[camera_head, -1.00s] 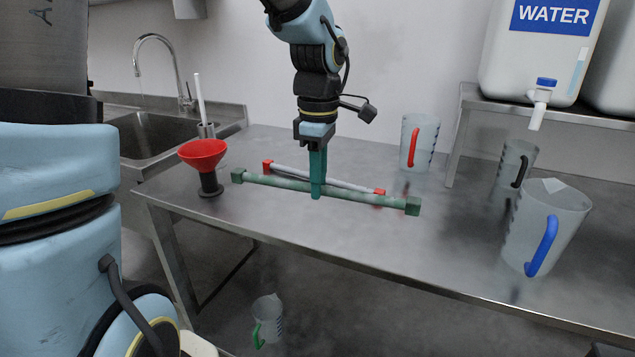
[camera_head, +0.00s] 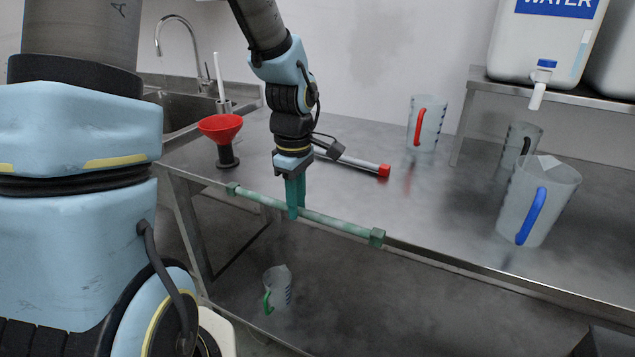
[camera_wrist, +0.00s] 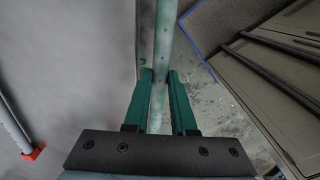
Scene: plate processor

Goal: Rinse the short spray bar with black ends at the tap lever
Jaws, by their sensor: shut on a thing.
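My gripper (camera_head: 293,212) is shut on a pale green spray bar (camera_head: 338,224) with green block ends, near its middle. The bar is held level in front of the table's front edge. In the wrist view the bar (camera_wrist: 164,45) runs between the two teal fingers (camera_wrist: 160,100). A grey bar with red ends (camera_head: 350,160) lies on the table behind my arm, which hides part of it; it also shows in the wrist view (camera_wrist: 14,125). I see no black-ended bar. The curved tap (camera_head: 172,22) stands over the sink (camera_head: 180,108) at the back left.
A red funnel (camera_head: 221,128) stands near the table's left end. Jugs with red (camera_head: 428,122), black (camera_head: 520,145) and blue (camera_head: 540,205) handles stand to the right. A green-handled jug (camera_head: 279,288) is below the table. A water container (camera_head: 540,50) sits on a shelf.

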